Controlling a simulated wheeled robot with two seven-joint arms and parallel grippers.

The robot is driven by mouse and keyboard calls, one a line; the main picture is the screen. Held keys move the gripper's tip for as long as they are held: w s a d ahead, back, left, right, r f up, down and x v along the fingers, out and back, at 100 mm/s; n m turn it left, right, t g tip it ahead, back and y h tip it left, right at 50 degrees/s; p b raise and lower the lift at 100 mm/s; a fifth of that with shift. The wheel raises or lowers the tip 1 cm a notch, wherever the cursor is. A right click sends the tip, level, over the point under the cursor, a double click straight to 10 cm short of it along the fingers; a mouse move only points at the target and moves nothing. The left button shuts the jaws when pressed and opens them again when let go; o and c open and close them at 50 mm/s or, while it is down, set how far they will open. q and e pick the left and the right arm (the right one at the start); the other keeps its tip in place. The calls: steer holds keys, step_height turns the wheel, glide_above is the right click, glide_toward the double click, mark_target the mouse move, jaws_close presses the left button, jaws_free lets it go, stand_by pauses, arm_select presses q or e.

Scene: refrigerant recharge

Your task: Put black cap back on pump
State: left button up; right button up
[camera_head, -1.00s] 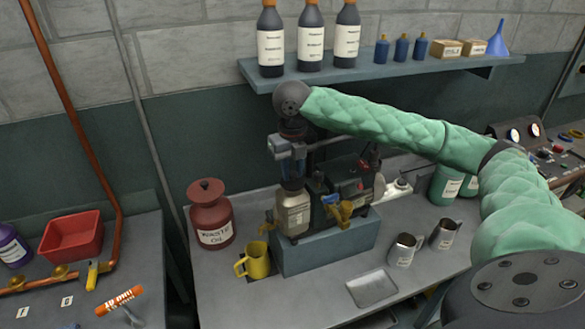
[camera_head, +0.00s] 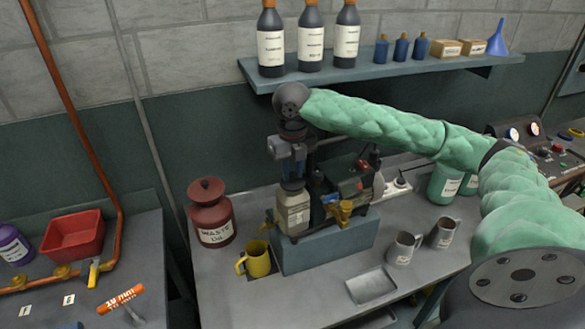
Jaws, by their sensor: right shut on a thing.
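The pump (camera_head: 345,195) stands on a blue-grey block on the bench, with a pale labelled reservoir (camera_head: 292,213) at its left front. My right gripper (camera_head: 292,176) points down right above the reservoir, its arm reaching in from the right. It is shut on a small dark piece, seemingly the black cap (camera_head: 292,186), at the reservoir's top. The fingers hide most of the cap, so I cannot tell whether it sits fully on the neck. My left gripper is out of view.
A yellow mug (camera_head: 254,260) and a red waste oil can (camera_head: 211,215) stand left of the block. Two grey metal jugs (camera_head: 404,248) and a shallow tray (camera_head: 371,286) are to its right. A shelf (camera_head: 400,67) with bottles runs above, behind my wrist.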

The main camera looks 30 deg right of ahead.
steer(key=shift+p, duration=0.5)
stand_by(0.7)
stand_by(0.3)
steer(key=o, duration=1.5)
steer(key=shift+r+p, duration=2.35)
steer(key=shift+p, duration=0.1)
steer(key=shift+r, duration=1.1)
